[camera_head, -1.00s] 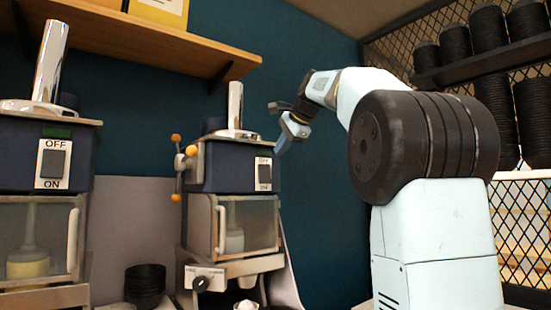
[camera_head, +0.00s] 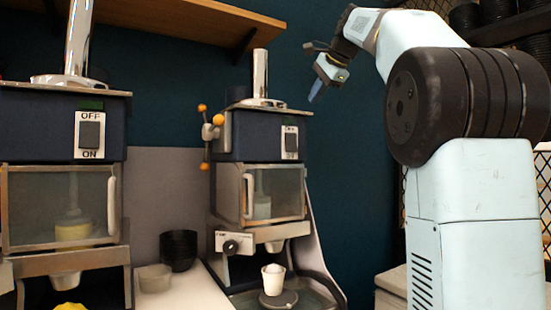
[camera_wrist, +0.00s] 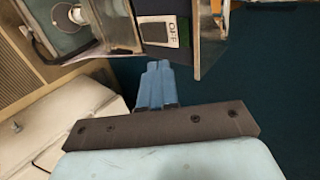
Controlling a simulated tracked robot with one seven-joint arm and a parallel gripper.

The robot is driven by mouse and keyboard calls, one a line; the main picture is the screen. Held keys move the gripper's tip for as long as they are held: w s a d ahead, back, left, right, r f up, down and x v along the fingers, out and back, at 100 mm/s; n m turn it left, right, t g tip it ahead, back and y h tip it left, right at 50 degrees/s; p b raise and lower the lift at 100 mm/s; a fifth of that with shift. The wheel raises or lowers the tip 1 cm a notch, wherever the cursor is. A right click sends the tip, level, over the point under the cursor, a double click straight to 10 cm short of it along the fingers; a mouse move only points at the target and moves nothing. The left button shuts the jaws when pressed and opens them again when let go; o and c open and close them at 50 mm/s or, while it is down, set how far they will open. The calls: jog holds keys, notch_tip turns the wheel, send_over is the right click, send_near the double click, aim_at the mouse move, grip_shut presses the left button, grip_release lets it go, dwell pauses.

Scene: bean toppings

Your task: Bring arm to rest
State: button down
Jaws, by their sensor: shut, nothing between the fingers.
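My gripper (camera_head: 317,92) hangs in the air to the right of the right-hand machine's chrome cylinder, pointing down and a little left. Its blue fingers are together with nothing between them. In the wrist view the closed fingers (camera_wrist: 157,75) point towards the machine's OFF switch panel (camera_wrist: 163,31), which lies beyond them. My arm is raised and bent at the right of the head view.
Two dark blue machines with ON/OFF switches, the left one (camera_head: 40,128) and the right one (camera_head: 250,135), stand against the teal wall. A white cup (camera_head: 273,280) sits under the right machine. Black bowls (camera_head: 178,250) and a clear container (camera_head: 154,278) stand between them. A wooden shelf (camera_head: 190,22) runs above.

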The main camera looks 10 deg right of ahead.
jog(key=s+a+f+n+g+h, duration=0.1)
jog(key=s+f+n, duration=0.4)
jog(key=s+f, duration=0.5)
jog(key=s+a+f+n+g+h, duration=0.1)
jog(key=s+a+f+n, duration=0.3)
jog(key=s+f, duration=0.6)
jog(key=s+a+f+n+g, duration=0.1)
jog(key=s+f+n, duration=0.4)
jog(key=f, duration=2.1)
jog(key=s+a, duration=0.1)
jog(key=s, duration=0.4)
jog(key=shift+s+a+n+g+h, duration=0.15)
jog(key=shift+a+n+g+h, duration=0.25)
